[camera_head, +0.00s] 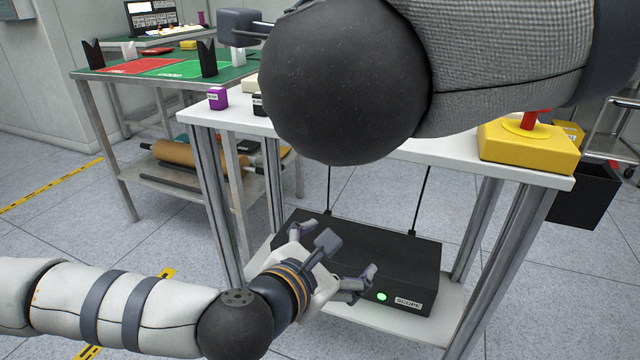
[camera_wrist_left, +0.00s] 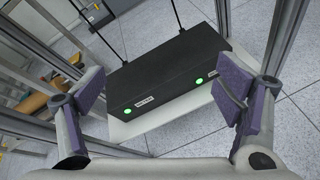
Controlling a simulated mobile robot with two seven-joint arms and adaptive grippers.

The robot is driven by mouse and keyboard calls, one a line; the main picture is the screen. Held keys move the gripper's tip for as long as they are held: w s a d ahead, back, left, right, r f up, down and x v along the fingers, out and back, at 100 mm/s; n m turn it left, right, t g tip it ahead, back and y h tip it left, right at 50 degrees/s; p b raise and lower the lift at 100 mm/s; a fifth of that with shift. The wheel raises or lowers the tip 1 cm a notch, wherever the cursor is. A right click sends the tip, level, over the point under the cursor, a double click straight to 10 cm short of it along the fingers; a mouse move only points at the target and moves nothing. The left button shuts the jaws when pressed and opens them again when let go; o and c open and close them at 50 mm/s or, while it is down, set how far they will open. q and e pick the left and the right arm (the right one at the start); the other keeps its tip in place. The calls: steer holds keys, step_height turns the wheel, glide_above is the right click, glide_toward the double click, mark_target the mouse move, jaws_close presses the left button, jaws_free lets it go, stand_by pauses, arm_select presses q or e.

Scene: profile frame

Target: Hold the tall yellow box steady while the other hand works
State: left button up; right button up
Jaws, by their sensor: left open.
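I see no clearly tall yellow box. A low yellow box (camera_head: 528,147) with a red knob on top sits at the right end of the white table. My left gripper (camera_head: 331,258) is open and empty, down in front of a black box labelled SCOPE on the lower shelf. In the left wrist view the gripper (camera_wrist_left: 160,100) has its fingers wide apart with the black box beyond them. My right arm crosses the top of the head view. One grey finger of the right gripper (camera_head: 240,27) seems to show; the rest is hidden behind the arm.
The black SCOPE box (camera_head: 415,262) has a green light and stands on the shelf of the white table (camera_head: 440,152). A purple block (camera_head: 217,98) stands at that table's left end. A green-topped bench (camera_head: 235,73) is behind. A black bin (camera_head: 585,200) is at right.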

arm_select(q)
steer(key=w+a+r+n+t, duration=0.2)
steer(key=w+r+n+t, duration=0.1)
steer(key=r, duration=0.7)
steer(key=w+a+r+n+t, duration=0.1)
steer(key=w+r+n+t, duration=0.15)
steer(key=r, duration=0.75)
steer(key=shift+n+g, duration=0.25)
steer(key=shift+n, duration=0.2)
steer(key=x, duration=1.1)
steer(key=shift+w+a+f, duration=0.1)
steer(key=shift+w+a, duration=0.05)
steer(key=shift+w, duration=0.7)
steer(key=shift+c, duration=0.6)
steer(key=c, duration=1.4)
arm_select(e)
jaws_close()
